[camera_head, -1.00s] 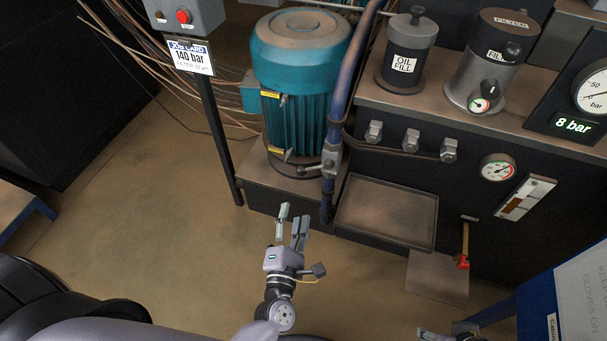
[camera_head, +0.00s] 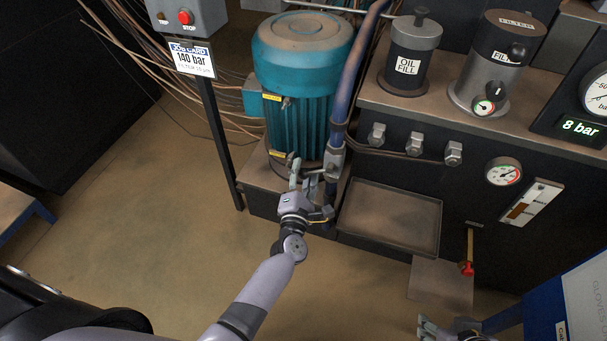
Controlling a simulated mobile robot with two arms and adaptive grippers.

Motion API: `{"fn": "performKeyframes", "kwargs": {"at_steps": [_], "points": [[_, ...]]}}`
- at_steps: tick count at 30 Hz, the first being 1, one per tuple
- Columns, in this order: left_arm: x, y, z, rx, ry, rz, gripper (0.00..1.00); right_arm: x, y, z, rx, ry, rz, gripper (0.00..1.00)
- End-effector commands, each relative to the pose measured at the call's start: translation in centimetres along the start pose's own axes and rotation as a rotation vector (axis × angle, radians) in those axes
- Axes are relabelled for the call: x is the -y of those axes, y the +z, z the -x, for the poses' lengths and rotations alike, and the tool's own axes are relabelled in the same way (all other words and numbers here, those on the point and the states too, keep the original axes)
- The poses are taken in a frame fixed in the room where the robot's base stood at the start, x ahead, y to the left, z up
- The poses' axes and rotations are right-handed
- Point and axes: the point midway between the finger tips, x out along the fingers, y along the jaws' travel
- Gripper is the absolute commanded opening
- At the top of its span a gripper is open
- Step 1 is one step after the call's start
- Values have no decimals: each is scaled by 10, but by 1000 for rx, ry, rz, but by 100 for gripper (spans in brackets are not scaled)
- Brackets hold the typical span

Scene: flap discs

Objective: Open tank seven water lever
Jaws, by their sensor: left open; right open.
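No label for tank seven shows. A grey valve (camera_head: 334,162) sits on the blue vertical pipe (camera_head: 349,83) beside the teal motor; a small handle seems to stick out to its left, partly hidden by my gripper. My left gripper (camera_head: 304,178) is open, its fingertips pointing up at that handle, close to the valve. I cannot tell whether it touches. A yellow lever with a red tip (camera_head: 468,255) hangs down on the dark cabinet front at the right. My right gripper (camera_head: 428,328) is open and empty at the bottom edge, below that lever, mostly out of frame.
The teal motor (camera_head: 298,100) stands behind my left gripper. A shallow tray (camera_head: 391,232) lies right of the pipe. A post with a job card (camera_head: 192,59) reading 140 bar stands left; a gauge display (camera_head: 580,127) reads 8 bar. A blue-sided box (camera_head: 545,310) is at lower right. The left floor is clear.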

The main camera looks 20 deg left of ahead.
Motion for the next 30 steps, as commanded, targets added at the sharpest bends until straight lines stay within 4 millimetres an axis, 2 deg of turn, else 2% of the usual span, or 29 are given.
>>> {"fn": "performKeyframes", "kwargs": {"at_steps": [5,25,30], "points": [[0,0,0,0,0,0,45,0,0,0,0,0,0,45],[0,0,0,0,-1,0,1,0,0,0,0,1,0,45],[0,0,1,0,-1,0,0,0,0,0,0,0,0,45]]}}
